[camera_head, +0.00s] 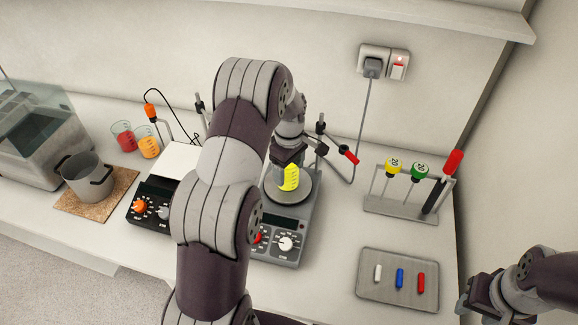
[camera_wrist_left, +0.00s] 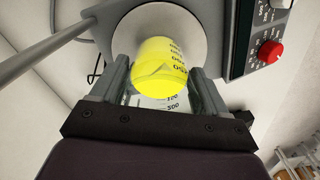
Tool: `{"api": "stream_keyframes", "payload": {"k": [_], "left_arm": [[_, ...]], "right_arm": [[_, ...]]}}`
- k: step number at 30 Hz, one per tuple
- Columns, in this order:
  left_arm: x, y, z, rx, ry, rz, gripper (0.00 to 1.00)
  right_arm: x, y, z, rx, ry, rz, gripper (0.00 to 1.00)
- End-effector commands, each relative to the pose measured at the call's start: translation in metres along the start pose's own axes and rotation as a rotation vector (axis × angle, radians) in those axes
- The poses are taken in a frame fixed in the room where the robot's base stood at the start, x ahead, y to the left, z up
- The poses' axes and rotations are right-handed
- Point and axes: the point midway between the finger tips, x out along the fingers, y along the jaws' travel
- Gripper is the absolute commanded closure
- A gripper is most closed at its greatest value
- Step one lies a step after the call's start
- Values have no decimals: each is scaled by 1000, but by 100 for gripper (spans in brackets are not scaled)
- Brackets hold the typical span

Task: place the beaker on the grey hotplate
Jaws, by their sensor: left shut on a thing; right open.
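The beaker (camera_head: 288,178) holds bright yellow liquid and has dark graduation marks. My left gripper (camera_head: 287,160) is shut on it from above. The beaker is over the round plate of the grey hotplate (camera_head: 300,222); I cannot tell whether its base touches. In the left wrist view the beaker (camera_wrist_left: 158,62) lies between the fingers of the left gripper (camera_wrist_left: 160,88), with the hotplate's round top (camera_wrist_left: 196,22) behind it. My left arm hides part of the hotplate in the head view. My right gripper (camera_head: 482,300) is open and empty at the lower right.
A second hotplate (camera_head: 178,160) with a white top stands left. Further left are red and orange beakers (camera_head: 136,140) and a metal pot (camera_head: 86,178) on a cork mat. A rack (camera_head: 400,207) and a tray (camera_head: 398,262) with stir bars stand right. A clamp rod (camera_head: 335,152) is near the plate.

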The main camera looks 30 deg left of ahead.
Motion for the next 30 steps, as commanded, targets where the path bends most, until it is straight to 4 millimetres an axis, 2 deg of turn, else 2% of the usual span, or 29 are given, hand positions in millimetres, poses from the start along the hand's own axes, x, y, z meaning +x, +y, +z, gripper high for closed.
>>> {"api": "stream_keyframes", "payload": {"k": [3, 4, 5, 6, 13, 15, 17, 23, 24, 25, 30], "left_arm": [[4, 0, 0, 0, 0, 1, 65], [3, 0, 0, 0, 0, 0, 15], [3, 0, 0, 0, 0, 0, 6], [3, 0, 0, 0, 0, 0, 0], [-2, 0, 0, 0, 0, 0, 0], [-7, 1, 0, 0, 1, 3, 0], [-19, 1, 0, 0, 3, 5, 0], [-73, 1, 0, 0, 2, 4, 0], [-99, 0, 0, 0, 0, 0, 0], [-106, 0, 0, 0, 0, 0, 0], [-122, 0, 0, 3, -1, -1, 0]], "right_arm": [[2, 0, 0, 0, 0, 0, 57], [2, 0, 0, 0, 0, 0, 57], [2, 0, 0, 0, 0, 0, 57], [2, 0, 0, 0, 0, 0, 57], [-1, 0, 0, 0, 0, 0, 57], [5, 0, 0, 0, 0, 0, 57], [10, 0, 1, 0, 0, 0, 57], [24, 0, 3, 0, 0, 0, 57], [-3, 0, 0, 0, -2, 0, 57], [-10, 0, -1, 0, -1, 0, 57], [-26, 0, -3, 0, 1, 0, 57]]}}
